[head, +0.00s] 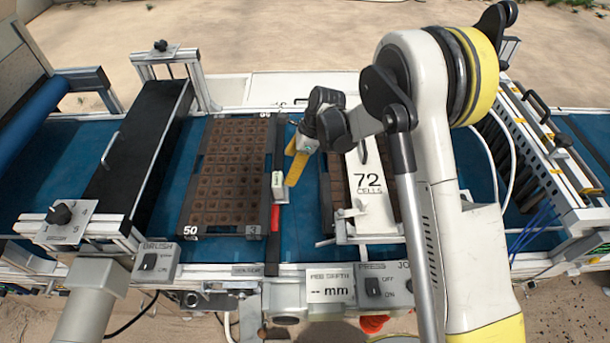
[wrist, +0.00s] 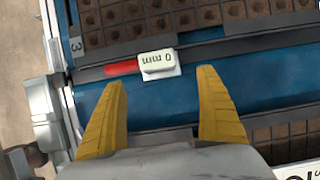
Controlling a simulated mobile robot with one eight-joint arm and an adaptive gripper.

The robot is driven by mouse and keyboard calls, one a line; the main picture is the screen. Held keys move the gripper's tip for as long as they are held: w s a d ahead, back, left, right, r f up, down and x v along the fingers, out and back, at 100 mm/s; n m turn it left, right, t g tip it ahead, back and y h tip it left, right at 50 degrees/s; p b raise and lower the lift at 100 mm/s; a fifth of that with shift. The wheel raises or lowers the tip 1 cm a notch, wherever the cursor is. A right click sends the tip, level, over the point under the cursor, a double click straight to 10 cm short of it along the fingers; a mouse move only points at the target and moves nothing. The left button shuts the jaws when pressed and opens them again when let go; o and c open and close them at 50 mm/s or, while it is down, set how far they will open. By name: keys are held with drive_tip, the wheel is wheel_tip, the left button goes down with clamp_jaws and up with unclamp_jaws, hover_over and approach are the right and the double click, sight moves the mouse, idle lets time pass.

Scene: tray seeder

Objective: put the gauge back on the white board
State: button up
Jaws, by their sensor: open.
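The gauge is a small white block marked "0 mm" with a red end, seen in the wrist view (wrist: 157,63) and the head view (head: 278,186). It lies along the dark rail at the right edge of the brown 50-cell tray (head: 187,180). My gripper (wrist: 161,78) is open, its yellow fingers apart and empty. In the wrist view the gauge shows just beyond and between the fingertips; I cannot tell the height gap. In the head view my gripper (head: 294,168) is close to the gauge. A white board (head: 303,88) lies behind the belt, partly hidden by my arm.
A white "72 cells" plate (head: 367,188) stands over another brown tray to the right. A dark brush housing (head: 145,140) is at the left. A "press" switch box (head: 377,285) and a "mm" display (head: 330,284) line the front edge. Blue belt (head: 300,225) shows between the trays.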

sight(282, 178)
drive_tip(key=b+x, duration=0.1)
drive_tip(key=x, duration=0.4)
drive_tip(key=shift+s+a, duration=0.1)
drive_tip(key=shift+a, duration=0.15)
drive_tip(key=x, duration=0.3)
drive_tip(key=b+x, duration=0.1)
drive_tip(key=x, duration=0.2)
drive_tip(key=shift+d, duration=0.25)
drive_tip(key=c, duration=1.5)
drive_tip(key=shift+o, duration=0.2)
drive_tip(key=shift+d, duration=0.1)
